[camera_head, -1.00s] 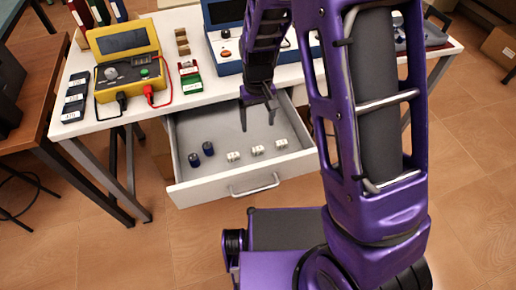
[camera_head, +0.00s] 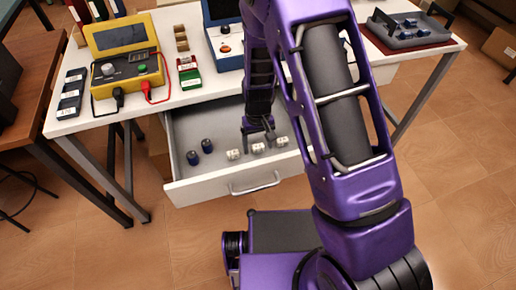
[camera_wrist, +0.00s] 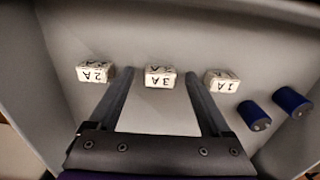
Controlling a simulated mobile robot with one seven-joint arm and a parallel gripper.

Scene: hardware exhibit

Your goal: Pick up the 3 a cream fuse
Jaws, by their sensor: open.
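Several small parts lie in the open white drawer. In the wrist view the cream fuse marked 3 A (camera_wrist: 160,77) lies in the middle, between a cream fuse marked 2 A (camera_wrist: 93,73) on the left and one marked 1 A (camera_wrist: 221,81) on the right. In the head view the middle cream fuse (camera_head: 257,148) lies close below my gripper (camera_head: 257,140). My gripper is open and empty, and in the wrist view its two fingers (camera_wrist: 158,88) reach toward the 3 A fuse from either side, with gaps left and right of it.
Two dark blue cylinders (camera_head: 200,152) lie in the drawer beside the fuses. The drawer (camera_head: 222,186) has raised walls around them. On the table stand a yellow meter (camera_head: 127,72) with leads, and a grey tray (camera_head: 408,36) at the right.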

